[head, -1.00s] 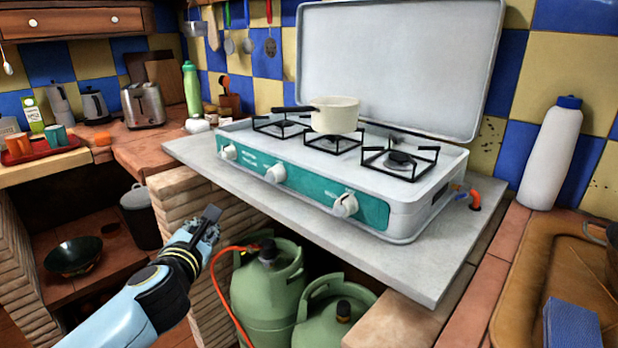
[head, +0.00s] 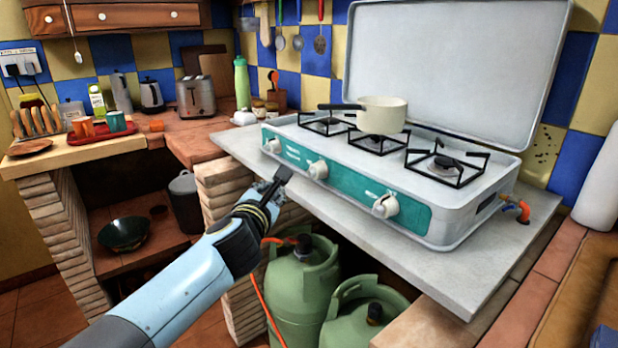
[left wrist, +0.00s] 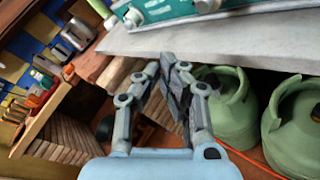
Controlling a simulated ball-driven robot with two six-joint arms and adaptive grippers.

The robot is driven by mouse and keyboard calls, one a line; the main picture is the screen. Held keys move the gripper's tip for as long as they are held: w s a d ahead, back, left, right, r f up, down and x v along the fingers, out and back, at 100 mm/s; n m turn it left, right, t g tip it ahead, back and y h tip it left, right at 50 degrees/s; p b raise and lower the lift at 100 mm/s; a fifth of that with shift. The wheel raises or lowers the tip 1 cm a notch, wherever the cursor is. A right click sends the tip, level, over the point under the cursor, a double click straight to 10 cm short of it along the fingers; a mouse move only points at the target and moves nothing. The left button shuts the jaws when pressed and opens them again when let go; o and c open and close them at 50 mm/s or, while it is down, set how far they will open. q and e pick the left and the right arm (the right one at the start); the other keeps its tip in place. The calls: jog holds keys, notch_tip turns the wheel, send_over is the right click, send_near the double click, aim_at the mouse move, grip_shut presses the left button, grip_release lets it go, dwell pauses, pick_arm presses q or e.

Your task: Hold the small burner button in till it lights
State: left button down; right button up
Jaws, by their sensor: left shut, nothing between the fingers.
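The camping stove (head: 470,213) stands on a grey slab with its lid up. Its teal front panel (head: 350,185) carries a left knob (head: 271,146), a middle knob (head: 318,169) and a right knob (head: 385,205), all white. I cannot make out which one is the small burner button. No flame shows. My left gripper (head: 284,173) is shut and empty, in front of the slab's edge, apart from the knobs. In the left wrist view its fingertips (left wrist: 172,64) meet below the slab edge, with the panel (left wrist: 170,12) at the top. My right gripper is not in view.
A cream pan (head: 382,115) sits on the middle burner. The grey slab (head: 420,262) juts out below the panel. Green gas bottles (head: 300,290) with an orange hose stand under it. A toaster (head: 196,97) and red tray (head: 95,133) are at left.

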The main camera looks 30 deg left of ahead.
aim_at(312, 173)
pick_arm(q)
jog(key=shift+w+d+b, duration=0.2)
jog(key=shift+w+d, duration=0.15)
jog(key=shift+w, duration=0.5)
jog(key=shift+w+d+b, duration=0.15)
jog(key=shift+w+d, duration=0.25)
jog(key=shift+w, duration=0.5)
jog(key=shift+w+d+b, duration=0.2)
jog(key=shift+w+d, duration=0.15)
jog(key=shift+w, duration=0.5)
jog(key=shift+w+d, duration=0.15)
jog(key=shift+w, duration=0.25)
jog(key=shift+w+d, duration=0.15)
jog(key=shift+w, duration=0.25)
dwell(0.4)
